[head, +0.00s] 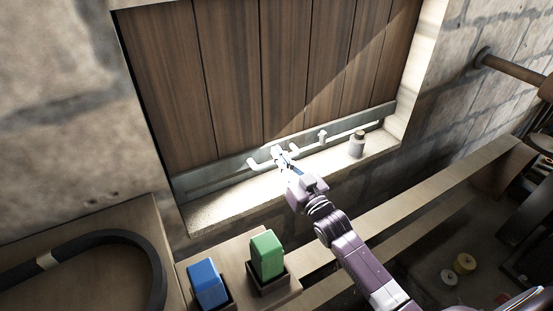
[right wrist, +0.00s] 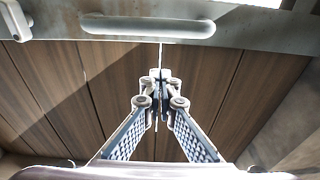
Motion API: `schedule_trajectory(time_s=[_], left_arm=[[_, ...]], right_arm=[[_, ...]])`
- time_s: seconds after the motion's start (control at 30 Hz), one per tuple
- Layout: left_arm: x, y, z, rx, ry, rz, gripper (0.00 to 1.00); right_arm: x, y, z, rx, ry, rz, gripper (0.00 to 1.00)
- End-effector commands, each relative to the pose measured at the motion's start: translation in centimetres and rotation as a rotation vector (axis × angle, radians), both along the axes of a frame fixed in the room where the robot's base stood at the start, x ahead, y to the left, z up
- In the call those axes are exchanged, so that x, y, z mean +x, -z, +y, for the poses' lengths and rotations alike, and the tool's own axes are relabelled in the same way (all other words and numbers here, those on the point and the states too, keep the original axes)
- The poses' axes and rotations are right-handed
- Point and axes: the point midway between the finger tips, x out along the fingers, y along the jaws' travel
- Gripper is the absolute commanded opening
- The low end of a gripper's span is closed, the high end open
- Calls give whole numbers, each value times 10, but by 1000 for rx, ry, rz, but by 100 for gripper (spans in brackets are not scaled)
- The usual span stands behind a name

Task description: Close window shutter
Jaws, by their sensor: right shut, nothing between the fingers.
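The window shutter (head: 225,75) is made of brown vertical planks and fills most of the window recess. A grey metal rail (head: 215,175) with small handles runs along its lower edge. In the right wrist view, the planks (right wrist: 95,85) lie behind the fingers, and a pale bar handle (right wrist: 147,26) sits on the rail. My right gripper (head: 281,158) is shut and empty, in front of the rail near its handles. Its fingertips also show in the right wrist view (right wrist: 160,76). Whether they touch the shutter I cannot tell. My left gripper is not in view.
A small grey metal bottle-shaped piece (head: 357,145) stands on the stone sill (head: 215,205). Below are a green block (head: 267,254) and a blue block (head: 207,283) in holders. A black belt (head: 150,260) lies at left. A pipe (head: 515,68) juts from the right wall.

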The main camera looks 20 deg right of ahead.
Motion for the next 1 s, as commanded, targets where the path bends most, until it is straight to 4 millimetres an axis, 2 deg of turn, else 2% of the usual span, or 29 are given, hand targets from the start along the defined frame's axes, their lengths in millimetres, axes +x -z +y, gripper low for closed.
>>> schedule_trajectory(time_s=[0.13,0.2,0.4,0.87,1.0], left_arm=[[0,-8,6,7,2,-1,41],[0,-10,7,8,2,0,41],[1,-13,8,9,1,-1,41],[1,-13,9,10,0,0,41],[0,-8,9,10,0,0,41]], right_arm=[[26,-6,3,0,1,-1,0],[19,12,3,1,1,6,0],[15,31,2,1,1,2,0],[13,37,2,0,0,0,0],[13,43,2,0,1,1,0]])
